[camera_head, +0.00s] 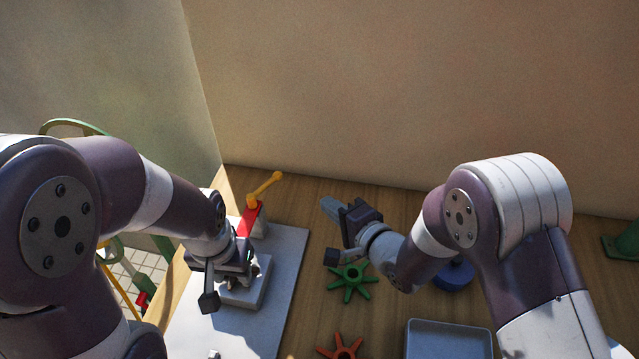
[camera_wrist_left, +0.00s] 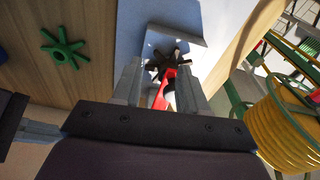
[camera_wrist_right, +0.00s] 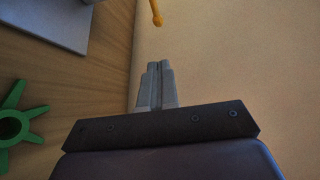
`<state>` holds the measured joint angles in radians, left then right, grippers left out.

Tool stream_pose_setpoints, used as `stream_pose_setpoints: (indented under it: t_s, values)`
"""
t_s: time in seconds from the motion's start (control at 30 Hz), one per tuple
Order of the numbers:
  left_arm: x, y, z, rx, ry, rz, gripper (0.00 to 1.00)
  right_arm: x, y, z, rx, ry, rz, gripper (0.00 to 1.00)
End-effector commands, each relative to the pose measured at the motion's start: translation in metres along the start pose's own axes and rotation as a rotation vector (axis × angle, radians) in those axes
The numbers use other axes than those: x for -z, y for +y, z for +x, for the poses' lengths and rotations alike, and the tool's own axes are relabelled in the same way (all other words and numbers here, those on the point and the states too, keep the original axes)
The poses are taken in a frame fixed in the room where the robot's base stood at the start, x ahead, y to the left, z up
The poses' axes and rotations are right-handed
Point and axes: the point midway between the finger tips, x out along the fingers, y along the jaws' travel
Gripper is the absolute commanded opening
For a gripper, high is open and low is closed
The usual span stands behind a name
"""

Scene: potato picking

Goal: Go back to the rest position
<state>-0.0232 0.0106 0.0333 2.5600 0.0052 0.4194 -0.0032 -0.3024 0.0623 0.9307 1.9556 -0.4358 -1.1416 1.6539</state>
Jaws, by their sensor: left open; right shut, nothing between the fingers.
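My left gripper (camera_head: 238,278) is over a grey block on the pale metal plate (camera_head: 286,275). In the left wrist view its fingers (camera_wrist_left: 160,85) are apart. A dark star-shaped wheel (camera_wrist_left: 178,55) and a red lever part (camera_wrist_left: 160,97) show just beyond and between them; I cannot tell whether they touch. My right gripper (camera_head: 328,206) is above the wooden table near the back wall, pointing left. Its fingers (camera_wrist_right: 157,68) are together and empty. A green star wheel (camera_head: 351,282) lies on the table just below the right gripper; it also shows in the left wrist view (camera_wrist_left: 62,46).
A red lever (camera_head: 249,220) with a yellow handle (camera_head: 264,188) stands at the plate's back. An orange star wheel (camera_head: 342,349), a grey tray (camera_head: 449,330) and a blue round object (camera_head: 456,277) are toward the front and right. A yellow coil (camera_wrist_left: 290,125) stands beyond the table's left edge.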

Motion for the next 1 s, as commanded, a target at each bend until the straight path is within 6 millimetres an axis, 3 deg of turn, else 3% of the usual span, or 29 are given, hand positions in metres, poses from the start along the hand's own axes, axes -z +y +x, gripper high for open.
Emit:
stream_pose_setpoints:
  t_s: [0.17, 0.27, 0.37, 0.43, 0.53, 0.6, 0.63, 0.77, 1.0]
  values:
    - [0.000, 0.000, 0.000, 0.000, 0.000, 0.000, 0.43, 0.001, 0.006, -0.001, -0.029, 0.001, -0.087, 0.00]
    - [0.000, 0.000, 0.000, 0.000, 0.000, 0.000, 0.43, 0.009, 0.056, -0.014, -0.282, 0.004, -0.359, 0.00]
    - [0.000, 0.000, 0.000, 0.000, 0.000, 0.000, 0.43, 0.030, 0.096, -0.062, -0.672, -0.090, -0.703, 0.00]
    - [0.000, 0.000, 0.000, 0.000, 0.000, 0.000, 0.43, 0.041, 0.108, -0.112, -0.914, -0.237, -0.853, 0.00]
    - [0.000, 0.000, 0.000, 0.000, 0.000, 0.000, 0.43, 0.039, 0.106, -0.184, -1.128, -0.490, -0.913, 0.00]
    - [0.000, 0.000, 0.000, 0.000, 0.000, 0.000, 0.43, 0.032, 0.094, -0.220, -1.179, -0.595, -0.879, 0.00]
    - [0.000, 0.000, 0.000, 0.000, 0.000, 0.000, 0.43, 0.031, 0.089, -0.228, -1.185, -0.598, -0.854, 0.00]
    - [0.000, 0.000, 0.000, 0.000, 0.000, 0.000, 0.43, 0.047, 0.069, -0.233, -1.169, -0.498, -0.821, 0.00]
    - [0.000, 0.000, 0.000, 0.000, 0.000, 0.000, 0.43, 0.051, 0.069, -0.234, -1.172, -0.484, -0.811, 0.00]
